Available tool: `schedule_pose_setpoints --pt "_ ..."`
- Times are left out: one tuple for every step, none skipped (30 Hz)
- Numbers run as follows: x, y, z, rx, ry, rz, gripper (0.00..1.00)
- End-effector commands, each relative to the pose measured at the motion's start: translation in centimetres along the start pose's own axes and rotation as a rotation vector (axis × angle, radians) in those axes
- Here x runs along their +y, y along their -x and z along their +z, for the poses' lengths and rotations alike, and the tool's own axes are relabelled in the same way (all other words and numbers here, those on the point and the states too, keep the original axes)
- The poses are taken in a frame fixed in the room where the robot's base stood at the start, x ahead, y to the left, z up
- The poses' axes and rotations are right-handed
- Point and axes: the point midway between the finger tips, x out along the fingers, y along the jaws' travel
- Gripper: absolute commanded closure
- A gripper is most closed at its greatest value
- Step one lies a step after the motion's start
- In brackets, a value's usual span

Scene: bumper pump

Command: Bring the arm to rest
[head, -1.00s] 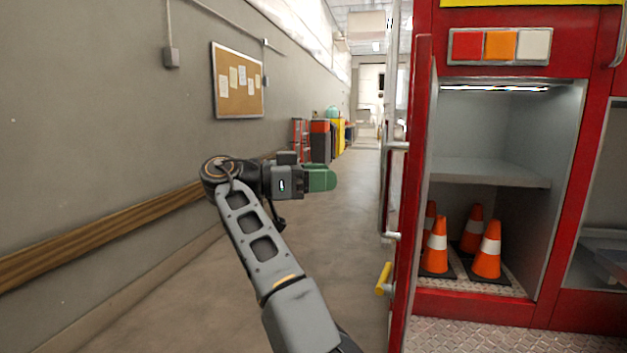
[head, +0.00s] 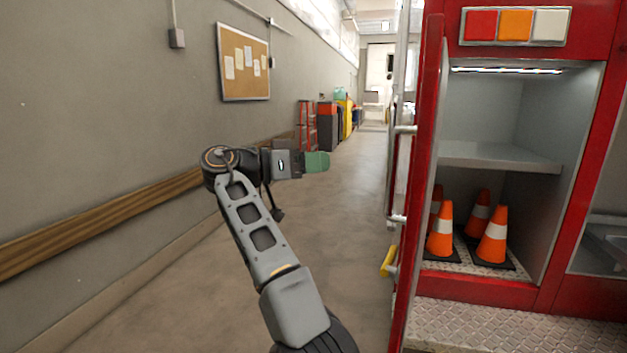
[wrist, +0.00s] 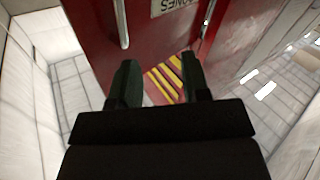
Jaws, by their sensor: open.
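My arm stands in the middle of the head view, its grey link rising to the left and its wrist pointing right. My gripper (head: 317,162) has green fingers and is held in the air over the aisle, left of the open red door (head: 426,180). In the wrist view the two dark green fingers (wrist: 158,88) are apart with nothing between them. Beyond them, that view shows a red panel (wrist: 95,35) with a partly readable sign and yellow stripes.
The red truck's compartment (head: 507,155) holds several orange cones (head: 441,232) below a shelf. A yellow handle (head: 388,262) juts from the door's lower edge. A wall with a wooden rail (head: 100,222) runs along the left. The aisle floor (head: 340,230) is clear toward the back.

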Motion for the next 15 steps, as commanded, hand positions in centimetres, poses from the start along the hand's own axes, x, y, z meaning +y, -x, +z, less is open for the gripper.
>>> schedule_pose_setpoints --pt "-3.1 0.6 1.5 0.016 0.126 -0.07 0.57" --pt "-4.8 0.9 2.3 0.022 0.209 -0.124 0.57" --pt "-7.2 1.4 3.5 0.028 0.334 -0.21 0.57" --pt "-8.7 1.5 4.1 0.028 0.42 -0.271 0.57" --pt "-10.1 1.5 4.8 0.021 0.505 -0.328 0.57" --pt "-11.9 1.6 6.2 0.005 0.629 -0.396 0.57" --pt "-13.8 1.6 8.2 -0.011 0.755 -0.436 0.57" --pt "-15.4 1.5 10.6 -0.037 0.885 -0.472 0.57" --pt "-12.7 0.4 9.4 -0.059 0.832 -0.569 0.57" --pt "-12.0 -0.1 10.2 -0.085 0.865 -0.624 0.57" --pt "-11.6 -0.5 11.1 -0.111 0.905 -0.673 0.57" --pt "-11.0 -1.1 12.2 -0.147 0.957 -0.738 0.57" --pt "-10.5 -1.4 13.1 -0.175 0.994 -0.785 0.57" --pt "-9.9 -1.7 14.0 -0.206 1.028 -0.831 0.57" --pt "-8.8 -2.2 15.2 -0.249 1.064 -0.89 0.57"
